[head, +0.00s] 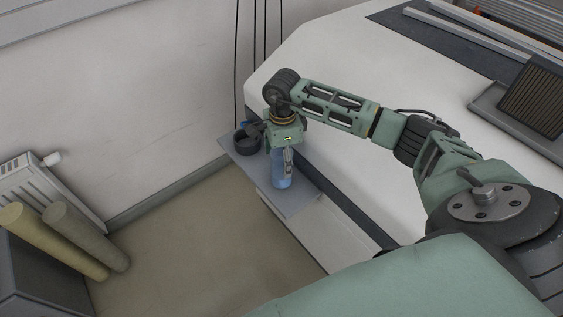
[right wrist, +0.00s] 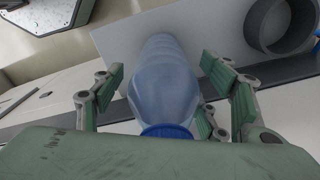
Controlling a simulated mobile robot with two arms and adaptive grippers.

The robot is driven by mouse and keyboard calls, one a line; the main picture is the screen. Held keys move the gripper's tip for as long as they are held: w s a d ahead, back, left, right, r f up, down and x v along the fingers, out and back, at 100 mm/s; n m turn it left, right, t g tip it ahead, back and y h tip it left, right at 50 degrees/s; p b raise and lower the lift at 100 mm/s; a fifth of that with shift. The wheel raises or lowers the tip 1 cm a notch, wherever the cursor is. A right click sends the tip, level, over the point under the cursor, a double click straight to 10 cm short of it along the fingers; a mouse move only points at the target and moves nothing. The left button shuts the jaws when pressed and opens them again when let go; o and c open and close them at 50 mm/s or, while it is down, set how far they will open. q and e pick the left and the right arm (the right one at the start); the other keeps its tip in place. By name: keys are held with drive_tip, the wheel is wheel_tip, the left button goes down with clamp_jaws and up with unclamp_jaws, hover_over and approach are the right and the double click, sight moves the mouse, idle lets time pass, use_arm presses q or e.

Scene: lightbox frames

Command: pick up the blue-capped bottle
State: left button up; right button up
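The blue-capped bottle (head: 281,180) is translucent blue and stands on a narrow grey shelf (head: 302,200). In the head view its upper part is hidden behind my right gripper (head: 284,158). In the right wrist view the bottle (right wrist: 163,85) lies between the fingers of my right gripper (right wrist: 166,80), its blue cap (right wrist: 167,131) close to the palm. The fingers are spread, with a visible gap on each side of the bottle. My left gripper is not in view.
A dark round cup (head: 246,141) stands on the shelf just left of the bottle and also shows in the right wrist view (right wrist: 281,24). A small blue thing shows by it. A white table (head: 330,50) lies behind. Rolls (head: 85,235) and a radiator (head: 40,180) stand at left.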

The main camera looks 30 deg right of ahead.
drive_tip(key=shift+r, duration=0.1)
clamp_jaws()
idle(0.4)
